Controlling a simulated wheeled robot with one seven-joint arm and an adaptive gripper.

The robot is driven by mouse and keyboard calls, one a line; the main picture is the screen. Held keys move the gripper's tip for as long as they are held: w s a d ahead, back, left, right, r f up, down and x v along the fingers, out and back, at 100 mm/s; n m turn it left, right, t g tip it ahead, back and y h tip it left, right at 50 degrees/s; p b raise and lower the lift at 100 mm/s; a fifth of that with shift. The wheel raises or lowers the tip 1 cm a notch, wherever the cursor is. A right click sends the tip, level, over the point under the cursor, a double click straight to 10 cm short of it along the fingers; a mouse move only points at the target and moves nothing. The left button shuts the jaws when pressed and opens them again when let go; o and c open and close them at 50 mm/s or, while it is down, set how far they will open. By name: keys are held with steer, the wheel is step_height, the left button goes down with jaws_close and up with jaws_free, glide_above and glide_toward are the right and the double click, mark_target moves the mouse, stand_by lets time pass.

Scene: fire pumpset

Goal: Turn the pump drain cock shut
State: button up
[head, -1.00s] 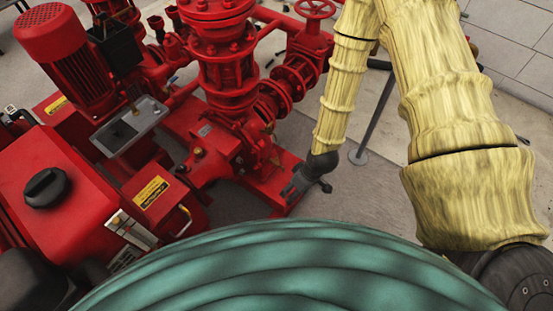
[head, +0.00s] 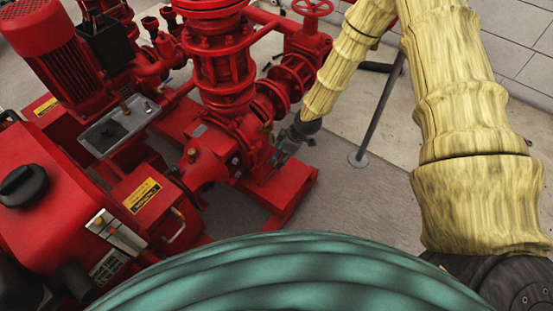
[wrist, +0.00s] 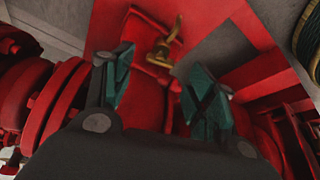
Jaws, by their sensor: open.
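The pump drain cock (wrist: 163,45), a small brass fitting with a lever, shows in the wrist view on the red pump casing. It lies beyond my fingertips, a little above the gap between them. My gripper (wrist: 163,85) is open, with its two teal finger pads apart and nothing between them. In the head view my gripper (head: 286,148) is a dark shape at the end of the yellow-sleeved arm, close to the right side of the red pump (head: 215,150). I cannot make out the drain cock for certain in the head view.
Red flanged pipework (head: 285,80) with a handwheel (head: 313,8) stands behind my gripper. The red base frame (head: 285,195) lies below it.

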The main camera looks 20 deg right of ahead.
steer(key=shift+x, duration=1.95)
steer(key=shift+s, duration=0.1)
steer(key=c, duration=1)
steer(key=shift+c, duration=0.2)
steer(key=shift+r, duration=0.1)
steer(key=shift+s+m+h+p, duration=0.1)
steer(key=shift+m+h+p, duration=0.2)
steer(key=shift+m+p, duration=0.5)
steer(key=shift+m+t+h, duration=0.3)
steer(key=shift+m+t, duration=0.2)
steer(key=shift+m, duration=0.7)
